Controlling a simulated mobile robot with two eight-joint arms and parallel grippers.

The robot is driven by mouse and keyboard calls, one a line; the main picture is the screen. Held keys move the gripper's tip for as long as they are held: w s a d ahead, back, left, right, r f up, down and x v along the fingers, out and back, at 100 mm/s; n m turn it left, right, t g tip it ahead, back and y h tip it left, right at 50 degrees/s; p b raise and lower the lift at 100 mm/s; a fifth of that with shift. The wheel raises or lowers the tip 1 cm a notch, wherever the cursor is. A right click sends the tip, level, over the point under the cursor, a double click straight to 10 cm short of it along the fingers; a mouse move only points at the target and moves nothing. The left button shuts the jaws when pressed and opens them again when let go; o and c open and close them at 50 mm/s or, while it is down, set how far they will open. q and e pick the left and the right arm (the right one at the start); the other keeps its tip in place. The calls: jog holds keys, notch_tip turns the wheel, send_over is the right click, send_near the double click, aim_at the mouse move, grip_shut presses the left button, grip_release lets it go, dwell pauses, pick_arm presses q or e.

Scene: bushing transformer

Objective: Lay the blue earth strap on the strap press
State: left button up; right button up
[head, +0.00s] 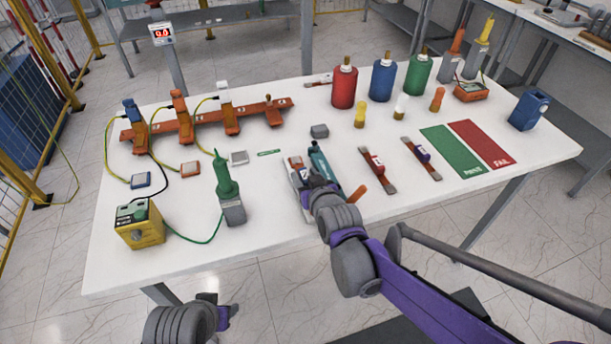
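The strap press appears to be the pale base (296,176) with a teal upper part (320,161) near the table's middle front. A brownish strap end shows at its left side; its colour band is unclear. My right gripper (314,186) is down over the press, and its fingertips and anything between them are hidden by the wrist. A strap with a dark blue-purple band (422,154) lies flat to the right. A strap with a red band (377,165) lies between it and the press.
Red (344,88), blue (381,80) and green (418,75) bottles stand at the back. An orange rack (205,120) and a yellow meter (139,226) are on the left. Green (452,151) and red (482,143) mats lie right. The front right table is clear.

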jog(key=shift+o, duration=0.6)
jog(key=p+v, duration=0.1)
jog(key=v, duration=1)
